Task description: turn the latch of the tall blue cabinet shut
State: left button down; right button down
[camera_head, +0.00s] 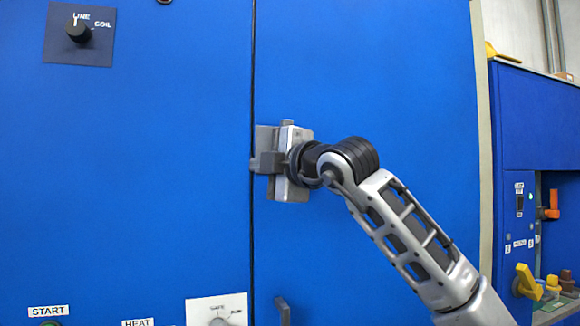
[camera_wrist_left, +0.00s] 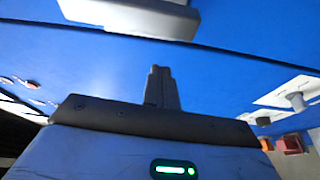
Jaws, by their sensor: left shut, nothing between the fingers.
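The tall blue cabinet (camera_head: 370,70) fills most of the head view, with a dark vertical door seam left of centre. In the left wrist view a light grey block (camera_wrist_left: 130,16), likely the latch, stands beside the dark seam. The shut, empty fingers (camera_wrist_left: 160,72) point toward it and appear apart from it. Whether they touch it is unclear.
A rotary knob (camera_head: 78,32) is at upper left. A white plate with a knob (camera_head: 216,311) and a dark grey handle (camera_head: 283,310) are low on the cabinet front. A second blue cabinet (camera_head: 535,120) with yellow and orange handles stands at right.

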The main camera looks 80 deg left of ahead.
pick_arm(q)
jog(key=v, duration=1)
jog(key=shift+b, duration=0.4)
jog(key=shift+s+r, duration=0.1)
jog(key=shift+r, duration=0.05)
